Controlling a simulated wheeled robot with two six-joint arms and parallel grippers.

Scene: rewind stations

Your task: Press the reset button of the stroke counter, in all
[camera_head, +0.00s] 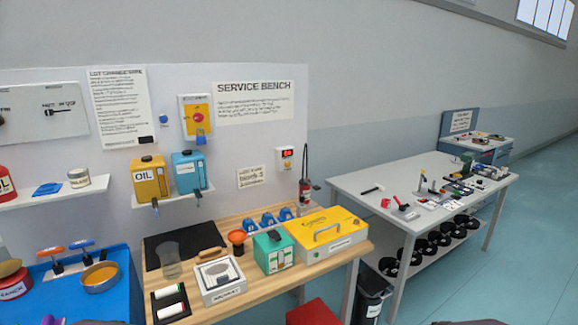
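A small white box with a red-lit face (287,153) is fixed to the service bench's back panel, right of the blue can. It may be the stroke counter, but it is too small to read and I cannot make out a reset button on it. A yellow wall box with a round red button (198,117) hangs higher, left of the "SERVICE BENCH" sign. Neither of my grippers is in view; only dark shapes show at the bottom edge.
The wooden bench (240,302) holds a yellow case (325,228), a green box (273,251) and a white device (219,281). Yellow (149,178) and blue (187,172) cans stand on a shelf. A grey table (355,183) stands right, with open floor beyond.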

